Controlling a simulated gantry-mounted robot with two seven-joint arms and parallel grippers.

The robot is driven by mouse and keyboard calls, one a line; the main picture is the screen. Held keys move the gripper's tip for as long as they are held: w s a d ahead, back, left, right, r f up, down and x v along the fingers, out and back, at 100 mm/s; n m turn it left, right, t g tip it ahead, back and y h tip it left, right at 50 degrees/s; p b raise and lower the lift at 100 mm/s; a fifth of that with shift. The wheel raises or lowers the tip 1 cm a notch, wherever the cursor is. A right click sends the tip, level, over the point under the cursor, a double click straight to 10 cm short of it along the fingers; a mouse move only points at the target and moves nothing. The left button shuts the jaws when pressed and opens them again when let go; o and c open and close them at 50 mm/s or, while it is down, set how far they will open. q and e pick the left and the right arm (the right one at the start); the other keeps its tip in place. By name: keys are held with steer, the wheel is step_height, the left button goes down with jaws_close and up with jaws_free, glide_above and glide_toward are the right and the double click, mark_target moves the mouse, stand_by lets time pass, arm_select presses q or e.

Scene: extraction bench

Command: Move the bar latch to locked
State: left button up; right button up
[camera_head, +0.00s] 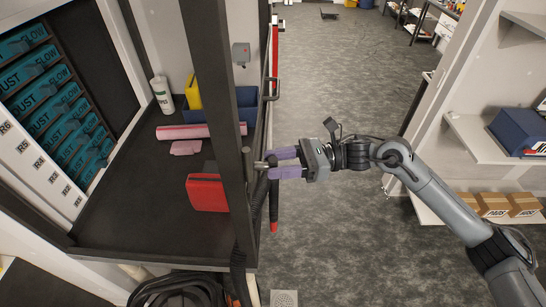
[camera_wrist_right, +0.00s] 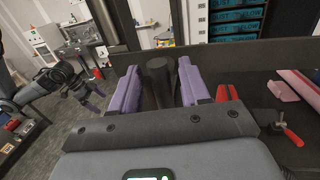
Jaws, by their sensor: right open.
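My right gripper (camera_head: 272,164) reaches in from the right, its purple fingers pointing left at the dark upright post of the bench frame. In the right wrist view the fingers (camera_wrist_right: 160,70) are apart, with a dark round-ended bar (camera_wrist_right: 158,85) between them, which looks like the handle of the bar latch. In the head view a small dark latch part (camera_head: 260,165) shows at the fingertips beside the post. Whether the fingers touch it cannot be told. A grey and black arm with purple finger parts, apparently my left gripper (camera_wrist_right: 92,97), shows small in the right wrist view.
A hose (camera_head: 238,270) hangs below. Grey floor (camera_head: 340,240) is clear to the right.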

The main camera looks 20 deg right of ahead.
steer(key=shift+w+a, duration=0.15)
steer(key=shift+a, duration=0.5)
steer(key=shift+c, duration=0.2)
